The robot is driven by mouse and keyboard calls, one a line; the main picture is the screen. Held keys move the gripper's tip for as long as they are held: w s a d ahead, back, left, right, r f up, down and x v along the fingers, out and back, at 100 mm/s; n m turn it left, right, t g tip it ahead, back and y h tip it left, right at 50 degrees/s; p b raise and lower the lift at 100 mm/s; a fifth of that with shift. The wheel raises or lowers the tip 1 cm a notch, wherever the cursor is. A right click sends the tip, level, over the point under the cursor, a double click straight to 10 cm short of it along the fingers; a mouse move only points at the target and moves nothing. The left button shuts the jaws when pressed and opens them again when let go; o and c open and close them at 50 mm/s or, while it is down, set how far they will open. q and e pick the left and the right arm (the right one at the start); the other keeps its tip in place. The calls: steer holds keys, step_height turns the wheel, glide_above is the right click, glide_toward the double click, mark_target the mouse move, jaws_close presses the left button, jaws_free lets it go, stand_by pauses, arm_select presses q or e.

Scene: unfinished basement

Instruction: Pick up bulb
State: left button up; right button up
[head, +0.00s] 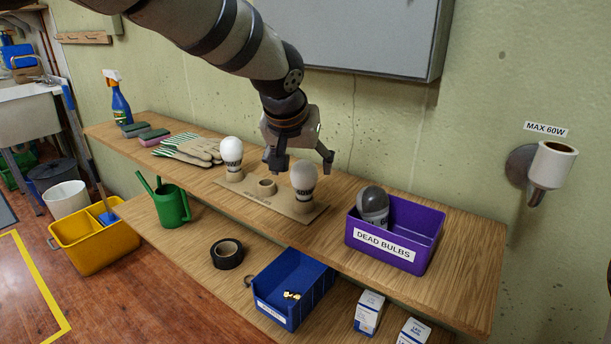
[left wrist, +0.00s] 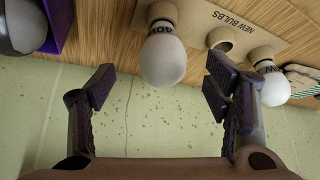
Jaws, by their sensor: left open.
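Two white bulbs stand upright in a cardboard holder (head: 255,199) on the upper shelf, with an empty socket between them. The right bulb (head: 304,178) is just below my left gripper (head: 299,163). The left bulb (head: 231,154) is farther along the holder. My left gripper is open and empty. In the left wrist view, the nearer bulb (left wrist: 163,58) appears between the two fingers (left wrist: 157,88), apart from both. The other bulb (left wrist: 272,84) appears beyond the right finger. A grey bulb (head: 373,204) lies in the purple bin (head: 417,258) labelled "DEAD BULBS". My right gripper is not in view.
An empty wall socket (head: 552,165) marked "MAX 60W" is at the right. A grey cabinet (head: 365,35) hangs behind my left arm. Gloves (head: 190,150), sponges and a spray bottle (head: 118,103) occupy the shelf's left end. A blue bin (head: 290,290) and black tape (head: 227,254) are on the lower shelf.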

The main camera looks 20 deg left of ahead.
mark_target(304, 180)
arm_select(q)
steer(key=x, duration=0.7)
steer(key=shift+a+f+b, duration=0.2)
steer(key=shift+f+b, duration=0.05)
steer(key=shift+b, duration=0.15)
steer(key=shift+w, duration=0.15)
steer(key=shift+r, duration=0.2)
steer(key=shift+c, duration=0.5)
steer(key=c, duration=1.1)
